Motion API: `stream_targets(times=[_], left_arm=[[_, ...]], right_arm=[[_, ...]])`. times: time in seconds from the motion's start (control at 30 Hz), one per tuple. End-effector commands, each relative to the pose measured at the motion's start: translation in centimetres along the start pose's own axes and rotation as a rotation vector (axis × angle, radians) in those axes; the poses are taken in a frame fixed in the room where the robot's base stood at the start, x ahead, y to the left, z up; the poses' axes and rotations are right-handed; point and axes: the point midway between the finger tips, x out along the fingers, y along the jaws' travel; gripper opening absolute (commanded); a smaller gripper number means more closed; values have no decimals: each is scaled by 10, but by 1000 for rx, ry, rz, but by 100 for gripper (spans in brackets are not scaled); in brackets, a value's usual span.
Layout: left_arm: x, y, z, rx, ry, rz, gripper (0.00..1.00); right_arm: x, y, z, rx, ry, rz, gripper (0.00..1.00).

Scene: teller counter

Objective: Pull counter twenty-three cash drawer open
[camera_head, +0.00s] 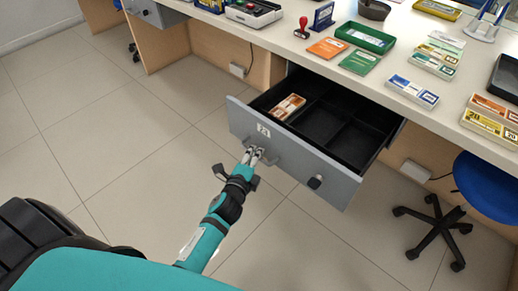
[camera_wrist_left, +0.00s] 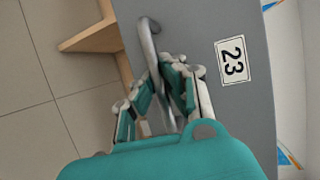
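The counter twenty-three cash drawer (camera_head: 290,150) stands pulled out from under the counter in the head view. Its grey front carries a "23" label, which also shows in the left wrist view (camera_wrist_left: 233,60). Inside are black compartments, with orange banknotes (camera_head: 288,107) in one at the left. A bar handle (camera_head: 265,155) is on the front, and it shows in the left wrist view (camera_wrist_left: 151,50). My left gripper (camera_head: 253,155) is at this handle, its fingers (camera_wrist_left: 165,90) on both sides of the bar and shut on it. My right gripper is not in view.
The counter top (camera_head: 290,42) holds a green tray (camera_head: 365,37), a red stamp (camera_head: 302,28) and several banknote packs. A blue swivel chair (camera_head: 485,185) stands at the right. A closed drawer (camera_head: 155,12) is at the upper left. The tiled floor before the drawer is clear.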

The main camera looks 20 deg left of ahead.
Motion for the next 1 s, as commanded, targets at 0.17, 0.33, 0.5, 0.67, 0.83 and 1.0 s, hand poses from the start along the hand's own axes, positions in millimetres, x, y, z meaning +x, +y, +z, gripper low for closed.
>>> stream_targets(times=[0.17, 0.33, 0.5, 0.67, 0.83, 1.0], left_arm=[[-3, 3, 0, -6, 1, 6, 0], [-3, 4, 0, -6, 2, 6, 0], [-3, 4, -1, -6, 2, 6, 8], [-3, 2, 0, -4, 1, 4, 29], [-2, 2, 0, -2, 1, 2, 34], [-4, 1, 0, -2, 1, 1, 34]], right_arm=[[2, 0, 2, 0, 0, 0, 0], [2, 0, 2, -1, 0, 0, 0], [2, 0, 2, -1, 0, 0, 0], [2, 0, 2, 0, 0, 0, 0], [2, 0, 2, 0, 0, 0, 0], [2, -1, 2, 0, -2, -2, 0]])
